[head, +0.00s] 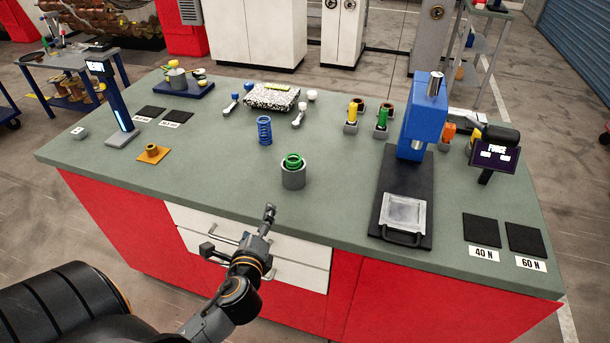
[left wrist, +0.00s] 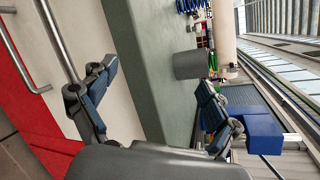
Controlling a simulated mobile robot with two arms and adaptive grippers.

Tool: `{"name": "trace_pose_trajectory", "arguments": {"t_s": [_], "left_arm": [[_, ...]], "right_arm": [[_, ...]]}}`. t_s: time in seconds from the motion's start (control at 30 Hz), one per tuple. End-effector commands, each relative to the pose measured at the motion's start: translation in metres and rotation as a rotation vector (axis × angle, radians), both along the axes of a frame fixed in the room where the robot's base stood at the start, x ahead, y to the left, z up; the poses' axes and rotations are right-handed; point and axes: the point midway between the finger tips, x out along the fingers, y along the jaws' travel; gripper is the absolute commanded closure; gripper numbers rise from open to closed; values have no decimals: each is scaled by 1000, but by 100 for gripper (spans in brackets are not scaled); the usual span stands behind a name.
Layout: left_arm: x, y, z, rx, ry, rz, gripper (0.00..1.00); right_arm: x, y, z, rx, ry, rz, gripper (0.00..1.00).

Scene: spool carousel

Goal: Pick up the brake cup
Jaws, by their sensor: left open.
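A grey cup (head: 293,178), which I take to be the brake cup, stands upright near the front middle of the green worktop. A green coiled part (head: 293,161) sits in its mouth. The cup also shows in the left wrist view (left wrist: 189,66), between and beyond the two fingers. My left gripper (head: 238,229) is open and empty, in front of the worktop's front edge by the white drawers, short of the cup and apart from it. Its spread fingers show in the left wrist view (left wrist: 150,108). My right gripper is not in view.
A blue spring (head: 264,130) stands behind the cup. A blue press (head: 420,120) with a dark base stands to the right. An orange block (head: 152,153) lies to the left. Drawer handles (head: 215,236) stick out near my gripper. The worktop (head: 220,185) around the cup is clear.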

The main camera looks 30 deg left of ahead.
Motion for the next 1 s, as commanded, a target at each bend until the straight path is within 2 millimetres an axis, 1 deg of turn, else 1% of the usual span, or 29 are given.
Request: {"name": "trace_pose_trajectory", "arguments": {"t_s": [0.03, 0.1, 0.2, 0.3, 0.4, 0.5, 0.57, 0.8, 0.9, 1.0], "left_arm": [[8, 2, 8, 117, 7, -49, 11], [18, 1, 16, 292, 23, -123, 11], [31, -3, 25, 545, 53, -224, 11], [41, -10, 29, 769, 85, -312, 11], [47, -15, 29, 921, 110, -369, 11], [54, -17, 31, 983, 118, -390, 11], [61, -15, 31, 991, 120, -392, 11], [106, -4, 32, 985, 119, -389, 11], [120, 0, 30, 984, 120, -390, 11], [129, 1, 29, 983, 119, -391, 11]], "right_arm": [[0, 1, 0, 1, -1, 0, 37], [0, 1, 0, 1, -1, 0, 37], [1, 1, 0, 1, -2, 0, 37], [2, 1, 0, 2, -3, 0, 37], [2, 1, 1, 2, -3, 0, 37], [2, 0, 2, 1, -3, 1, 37], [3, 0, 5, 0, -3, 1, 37], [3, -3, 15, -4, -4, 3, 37], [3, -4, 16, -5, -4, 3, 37], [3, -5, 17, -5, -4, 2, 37]]}}
